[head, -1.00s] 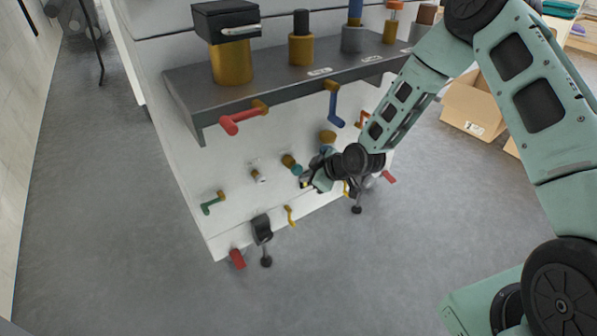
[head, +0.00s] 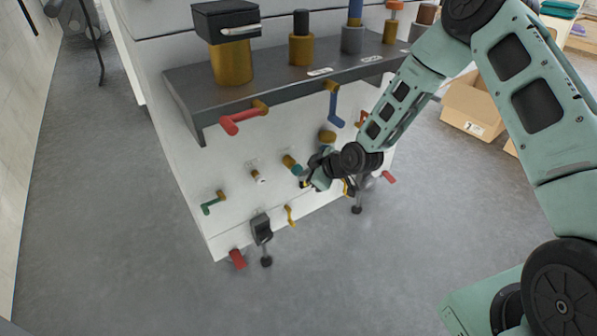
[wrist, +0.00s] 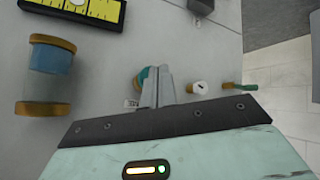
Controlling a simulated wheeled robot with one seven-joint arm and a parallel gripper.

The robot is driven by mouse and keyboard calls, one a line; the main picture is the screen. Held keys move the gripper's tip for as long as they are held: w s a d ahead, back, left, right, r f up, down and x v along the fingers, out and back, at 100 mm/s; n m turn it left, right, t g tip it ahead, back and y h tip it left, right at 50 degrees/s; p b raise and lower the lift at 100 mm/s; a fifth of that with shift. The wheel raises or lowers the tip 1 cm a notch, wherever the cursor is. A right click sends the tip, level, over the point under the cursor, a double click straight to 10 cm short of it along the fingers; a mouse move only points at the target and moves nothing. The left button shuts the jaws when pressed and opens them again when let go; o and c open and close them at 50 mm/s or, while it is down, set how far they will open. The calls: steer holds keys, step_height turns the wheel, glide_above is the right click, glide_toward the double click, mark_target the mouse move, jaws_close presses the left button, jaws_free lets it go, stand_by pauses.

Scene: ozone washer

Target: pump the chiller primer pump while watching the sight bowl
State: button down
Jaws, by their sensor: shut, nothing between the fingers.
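A brass-and-teal plunger knob (head: 291,164), which looks like the primer pump, sticks out of the white panel; its label is too small to read. In the wrist view the teal knob (wrist: 141,78) is partly hidden behind my fingers. My gripper (head: 304,179) is shut and empty close beside the knob; whether it touches cannot be told. In the wrist view the fingertips (wrist: 160,70) are together in front of it. A clear cylinder with brass ends and blue inside, apparently the sight bowl (wrist: 50,58), is at left; its brass top (head: 327,137) shows in the head view.
A white fitting (head: 258,176) and green lever (head: 213,203) lie left of the knob. A red lever (head: 243,118) and blue lever (head: 335,104) hang under the dark shelf (head: 190,84). A yellow lever (head: 290,216) is below. Grey floor is open in front.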

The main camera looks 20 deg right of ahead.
steer(key=shift+w+a, duration=0.25)
steer(key=shift+w, duration=0.4)
steer(key=shift+w+a, duration=0.2)
steer(key=shift+w, duration=0.45)
stand_by(1.2)
steer(key=shift+s, duration=0.15)
steer(key=shift+s+d, duration=0.25)
steer(key=shift+s, duration=0.45)
steer(key=shift+s+d, duration=0.25)
steer(key=shift+s, duration=0.45)
steer(key=s, duration=0.1)
steer(key=s+d, duration=0.1)
steer(key=s, duration=0.1)
steer(key=s+p, duration=0.1)
steer(key=shift+s+d, duration=0.3)
steer(key=shift+s, duration=0.1)
stand_by(0.3)
